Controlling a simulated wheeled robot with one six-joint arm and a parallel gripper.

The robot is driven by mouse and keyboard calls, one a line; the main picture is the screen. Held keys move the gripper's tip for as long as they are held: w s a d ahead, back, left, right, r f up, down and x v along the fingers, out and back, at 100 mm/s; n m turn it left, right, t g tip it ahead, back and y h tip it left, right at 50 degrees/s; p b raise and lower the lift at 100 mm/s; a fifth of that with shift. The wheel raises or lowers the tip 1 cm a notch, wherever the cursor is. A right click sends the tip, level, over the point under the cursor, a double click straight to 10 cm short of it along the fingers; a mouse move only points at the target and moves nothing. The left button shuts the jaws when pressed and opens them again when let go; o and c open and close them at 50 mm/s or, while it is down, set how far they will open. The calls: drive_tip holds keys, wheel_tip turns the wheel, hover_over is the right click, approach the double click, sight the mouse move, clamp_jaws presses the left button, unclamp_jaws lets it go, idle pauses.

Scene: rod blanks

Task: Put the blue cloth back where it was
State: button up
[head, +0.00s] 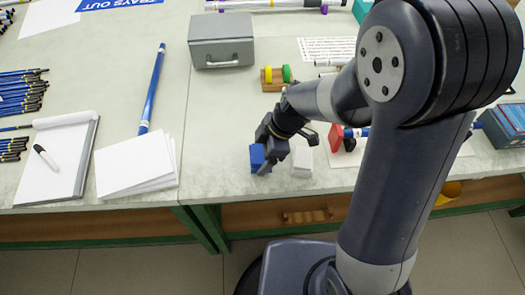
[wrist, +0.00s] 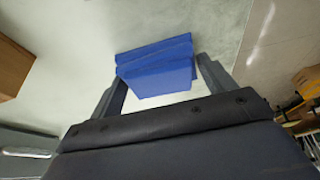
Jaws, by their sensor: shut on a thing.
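The blue cloth (head: 257,156) is a small folded block near the front edge of the table, left of a similar white block. My gripper (head: 266,163) points down at it and is shut on it. In the wrist view the folded blue cloth (wrist: 155,75) sits between my two fingers (wrist: 162,78), with its layers showing. My fingers hide part of the cloth in the head view. I cannot tell whether the cloth touches the table or is held just above it.
A white block (head: 302,161) stands close right of my gripper. Behind are a grey box (head: 221,54) and a wooden holder (head: 275,79) with yellow and green rings. A red object (head: 336,138) lies to the right. White papers (head: 137,168) and a notepad (head: 60,158) lie left.

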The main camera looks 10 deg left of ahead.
drive_tip(key=shift+f, duration=0.2)
drive_tip(key=o, duration=0.9)
drive_tip(key=shift+o, duration=0.2)
drive_tip(key=shift+r, duration=0.1)
drive_tip(key=shift+w+d+r, duration=0.15)
drive_tip(key=shift+r, duration=0.35)
drive_tip(key=s+v, duration=0.1)
drive_tip(key=v, duration=1)
drive_tip(key=shift+w, duration=0.45)
drive_tip(key=shift+d, duration=0.15)
